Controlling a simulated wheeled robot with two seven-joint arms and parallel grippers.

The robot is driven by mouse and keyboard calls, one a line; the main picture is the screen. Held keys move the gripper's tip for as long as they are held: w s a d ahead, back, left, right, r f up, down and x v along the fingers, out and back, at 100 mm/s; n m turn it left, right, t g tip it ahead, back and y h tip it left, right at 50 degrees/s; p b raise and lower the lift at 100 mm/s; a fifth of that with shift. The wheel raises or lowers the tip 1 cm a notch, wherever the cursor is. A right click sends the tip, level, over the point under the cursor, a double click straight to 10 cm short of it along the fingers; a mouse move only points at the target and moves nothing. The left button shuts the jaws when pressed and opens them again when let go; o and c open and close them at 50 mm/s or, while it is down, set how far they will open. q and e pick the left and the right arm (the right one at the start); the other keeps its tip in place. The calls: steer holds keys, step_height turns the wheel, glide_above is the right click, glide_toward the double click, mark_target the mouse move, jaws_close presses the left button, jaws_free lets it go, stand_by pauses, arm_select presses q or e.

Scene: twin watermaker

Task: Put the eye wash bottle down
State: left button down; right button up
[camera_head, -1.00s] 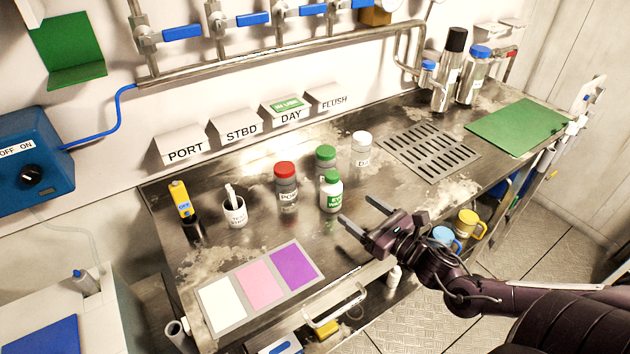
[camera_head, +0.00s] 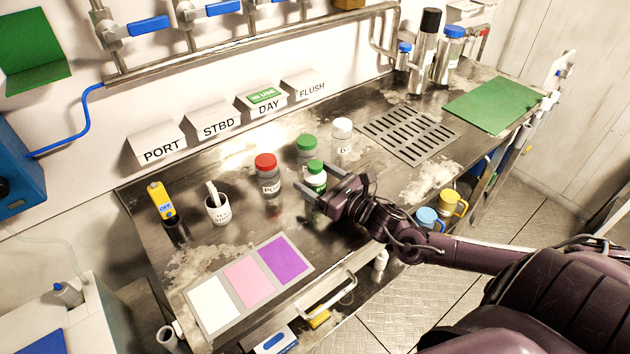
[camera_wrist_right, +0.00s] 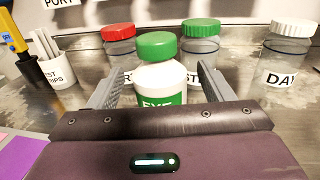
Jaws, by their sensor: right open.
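The eye wash bottle (camera_head: 315,178) is white with a green cap and a green label. It stands upright on the metal counter (camera_head: 400,187), in front of the other bottles. My right gripper (camera_head: 311,185) is open, with its fingers on either side of the bottle. In the right wrist view the eye wash bottle (camera_wrist_right: 158,80) is between the two open fingers (camera_wrist_right: 165,92), with a gap visible on each side. Its base is hidden behind the gripper body. My left gripper is not in view.
A red-capped bottle (camera_head: 268,180), a green-capped bottle (camera_head: 306,150) and a white-capped bottle (camera_head: 342,138) stand close behind. A strip cup (camera_head: 218,210) and a yellow meter (camera_head: 160,198) are to the left. A colour card (camera_head: 247,279) lies in front; a drain grate (camera_head: 411,134) is to the right.

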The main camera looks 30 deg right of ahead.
steer(key=shift+w+a, duration=0.15)
steer(key=shift+w, duration=0.35)
steer(key=shift+c, duration=0.4)
steer(key=c, duration=1)
steer(key=shift+c, duration=0.9)
steer(key=shift+r, duration=0.1)
